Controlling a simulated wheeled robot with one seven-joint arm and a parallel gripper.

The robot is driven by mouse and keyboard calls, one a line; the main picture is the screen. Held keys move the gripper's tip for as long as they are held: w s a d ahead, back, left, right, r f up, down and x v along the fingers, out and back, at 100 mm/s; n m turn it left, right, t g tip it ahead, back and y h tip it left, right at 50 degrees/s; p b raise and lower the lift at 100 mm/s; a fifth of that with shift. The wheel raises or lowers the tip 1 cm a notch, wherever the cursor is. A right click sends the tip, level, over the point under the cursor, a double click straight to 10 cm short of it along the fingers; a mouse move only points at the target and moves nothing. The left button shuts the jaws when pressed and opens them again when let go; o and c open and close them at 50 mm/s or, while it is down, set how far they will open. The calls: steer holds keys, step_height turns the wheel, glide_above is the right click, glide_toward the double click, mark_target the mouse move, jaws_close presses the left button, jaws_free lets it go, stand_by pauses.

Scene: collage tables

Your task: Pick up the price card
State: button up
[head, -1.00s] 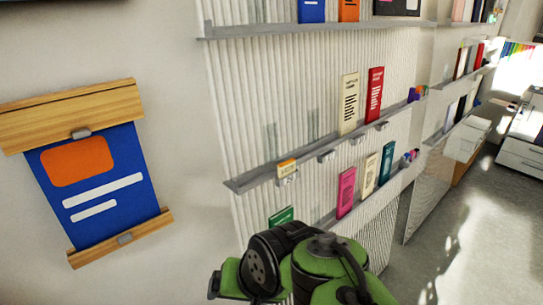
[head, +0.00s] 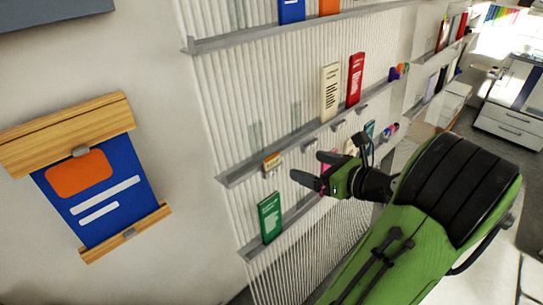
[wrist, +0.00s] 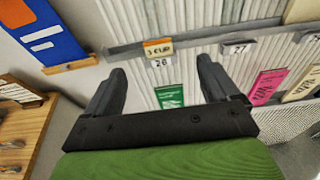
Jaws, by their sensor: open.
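The price card (head: 271,161) is a small orange and white card standing at the left part of the middle wall shelf (head: 232,175). In the wrist view the price card (wrist: 158,48) reads "3 EUR" and shows ahead, between the directions of the two fingers. A small tag with "26" hangs on the shelf edge just below it. My gripper (head: 307,166) is open and empty, to the right of the card and apart from it. Its two dark fingers also show in the wrist view (wrist: 161,72).
A green booklet (head: 270,217) stands on the lower shelf below the card. A cream book (head: 330,92) and a red book (head: 355,79) stand farther right on the middle shelf. A blue poster (head: 98,195) with wooden bars hangs on the left wall.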

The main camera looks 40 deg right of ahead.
mark_target(272, 157)
steer(key=x, duration=1.6)
steer(key=shift+s+a+f+b, duration=0.15)
steer(key=shift+a+f+b, duration=0.1)
steer(key=shift+a+b, duration=0.1)
steer(key=shift+s, duration=0.15)
steer(key=shift+c, duration=1.2)
steer(key=c, duration=0.8)
steer(key=shift+r, duration=0.15)
